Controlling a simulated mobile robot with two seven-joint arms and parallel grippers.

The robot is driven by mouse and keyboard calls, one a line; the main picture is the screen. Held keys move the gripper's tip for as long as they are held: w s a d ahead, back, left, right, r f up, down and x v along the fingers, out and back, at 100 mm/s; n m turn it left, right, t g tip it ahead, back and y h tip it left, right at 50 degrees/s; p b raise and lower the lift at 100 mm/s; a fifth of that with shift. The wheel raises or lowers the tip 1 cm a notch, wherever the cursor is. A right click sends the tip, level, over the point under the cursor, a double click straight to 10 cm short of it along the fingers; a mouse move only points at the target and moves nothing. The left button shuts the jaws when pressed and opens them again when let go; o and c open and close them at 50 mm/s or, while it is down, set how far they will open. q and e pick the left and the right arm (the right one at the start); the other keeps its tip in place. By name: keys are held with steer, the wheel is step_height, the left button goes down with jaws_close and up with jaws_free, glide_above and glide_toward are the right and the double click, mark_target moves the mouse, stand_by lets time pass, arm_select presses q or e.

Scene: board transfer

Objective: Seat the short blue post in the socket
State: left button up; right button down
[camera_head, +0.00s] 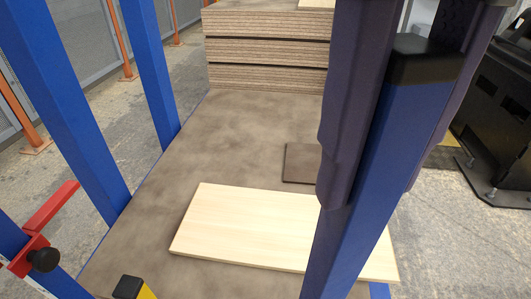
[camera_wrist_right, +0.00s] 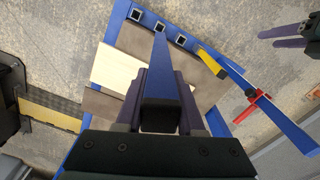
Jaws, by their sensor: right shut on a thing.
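My right gripper (camera_head: 375,150) is shut on a blue post with a black cap (camera_head: 345,220). The post is held steeply, cap end up, and its lower end runs out of the head view's bottom edge. In the right wrist view the post (camera_wrist_right: 159,72) points away from the right gripper (camera_wrist_right: 160,103). Its far end shows close to a row of square sockets in the blue frame, near the middle socket (camera_wrist_right: 160,24). I cannot tell whether it touches. My left gripper (camera_wrist_right: 288,42) shows only in the wrist view, off to the side, fingers apart and apparently empty.
A pale board (camera_head: 250,225) and a small dark board (camera_head: 301,160) lie on the brown deck (camera_head: 190,140). A board stack (camera_head: 265,45) stands behind. Tall blue posts (camera_head: 75,90), a red clamp (camera_head: 45,225) and a yellow, black-capped post (camera_head: 146,292) are at left.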

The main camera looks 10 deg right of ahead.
mark_target(329, 285)
step_height(329, 285, down, 15)
steer(key=b, duration=0.4)
step_height(329, 285, down, 4)
steer(key=shift+f+b, duration=0.1)
steer(key=shift+b, duration=0.75)
steer(key=shift+d+f+b, duration=0.1)
steer(key=shift+f+b, duration=0.5)
steer(key=shift+b, duration=0.2)
steer(key=c, duration=0.5)
jaws_free()
